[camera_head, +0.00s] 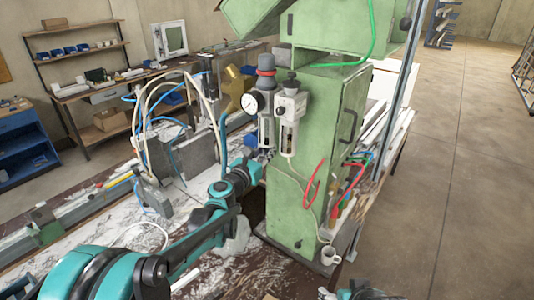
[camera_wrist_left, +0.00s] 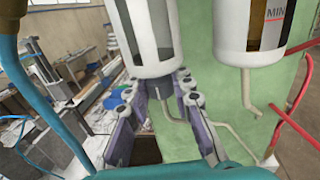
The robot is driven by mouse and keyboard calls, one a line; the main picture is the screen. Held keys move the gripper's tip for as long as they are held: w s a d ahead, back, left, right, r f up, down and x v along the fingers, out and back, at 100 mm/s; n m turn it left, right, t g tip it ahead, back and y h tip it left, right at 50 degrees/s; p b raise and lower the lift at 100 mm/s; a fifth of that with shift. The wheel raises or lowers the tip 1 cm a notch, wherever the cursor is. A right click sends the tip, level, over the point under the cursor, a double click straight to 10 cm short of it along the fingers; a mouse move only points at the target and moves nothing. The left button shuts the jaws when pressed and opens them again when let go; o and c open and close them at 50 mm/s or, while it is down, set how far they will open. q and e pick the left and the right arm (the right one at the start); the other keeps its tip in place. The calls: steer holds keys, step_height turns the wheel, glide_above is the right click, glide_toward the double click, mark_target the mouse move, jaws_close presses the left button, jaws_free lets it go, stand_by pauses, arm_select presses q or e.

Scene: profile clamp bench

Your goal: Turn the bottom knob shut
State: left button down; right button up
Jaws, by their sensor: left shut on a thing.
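The air filter unit hangs on the green machine, with a left clear bowl (camera_head: 266,131) and a right one (camera_head: 288,137). In the left wrist view the left bowl's white lower end (camera_wrist_left: 153,65) is directly above my left gripper (camera_wrist_left: 168,88). Its fingers are closed around the small bottom knob under this bowl; the knob is mostly hidden by the fingertips. A thin drain tube (camera_wrist_left: 172,112) shows between the fingers. In the head view my left gripper (camera_head: 260,158) is just below the left bowl. Part of my right arm shows at the bottom edge; its fingers cannot be made out.
A round pressure gauge (camera_head: 253,103) sits beside the left bowl. The green machine cabinet (camera_head: 310,195) stands close behind the gripper. Red hose (camera_head: 312,187) loops on its front. Hoses and grey blocks (camera_head: 190,150) stand left.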

arm_select(q)
steer(key=c, duration=1.3)
jaws_free()
steer(key=shift+s, duration=0.1)
steer(key=v, duration=1.2)
